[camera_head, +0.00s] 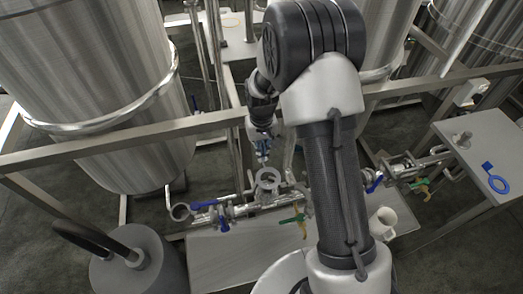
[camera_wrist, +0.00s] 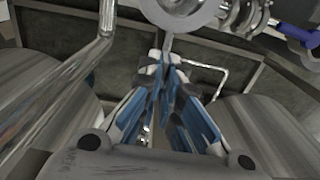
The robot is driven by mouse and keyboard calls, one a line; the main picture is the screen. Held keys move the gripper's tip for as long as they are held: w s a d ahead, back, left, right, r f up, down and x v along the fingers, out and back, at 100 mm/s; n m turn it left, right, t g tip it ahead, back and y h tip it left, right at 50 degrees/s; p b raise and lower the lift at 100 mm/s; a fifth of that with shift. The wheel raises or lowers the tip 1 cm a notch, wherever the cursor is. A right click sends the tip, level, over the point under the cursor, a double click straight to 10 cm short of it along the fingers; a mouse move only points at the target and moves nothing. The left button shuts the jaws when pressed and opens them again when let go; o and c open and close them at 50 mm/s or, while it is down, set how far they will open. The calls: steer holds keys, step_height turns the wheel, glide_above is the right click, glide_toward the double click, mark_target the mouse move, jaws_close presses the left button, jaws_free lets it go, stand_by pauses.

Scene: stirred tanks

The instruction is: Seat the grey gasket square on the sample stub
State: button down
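The grey gasket (camera_head: 268,178) is a flat ring with a narrow tab, in front of the pipework at the centre of the head view. My gripper (camera_head: 262,153) is just above it, with its blue fingers closed on the tab. In the wrist view, the fingertips (camera_wrist: 168,62) pinch the tab and the gasket ring (camera_wrist: 180,14) extends past the top edge. A pipe run with an open round end (camera_head: 180,212) lies to the left and below the gasket. I cannot tell which pipe end is the sample stub, nor whether the gasket touches any pipe.
Blue-handled (camera_head: 222,218) and green-handled (camera_head: 300,220) valves sit on the pipe run. A steel rail (camera_head: 120,140) crosses in front of the large tanks (camera_head: 90,60). A blue gasket (camera_head: 497,184) lies on the right table (camera_head: 480,140). A white mug (camera_head: 383,222) stands beside my arm.

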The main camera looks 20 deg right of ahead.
steer(key=shift+f+b, duration=1.9)
steer(key=shift+f, duration=1.05)
steer(key=shift+f+b, duration=0.95)
steer(key=shift+f, duration=0.6)
steer(key=c, duration=1.7)
jaws_free()
step_height(320, 180, up, 12)
steer(key=shift+r, duration=0.1)
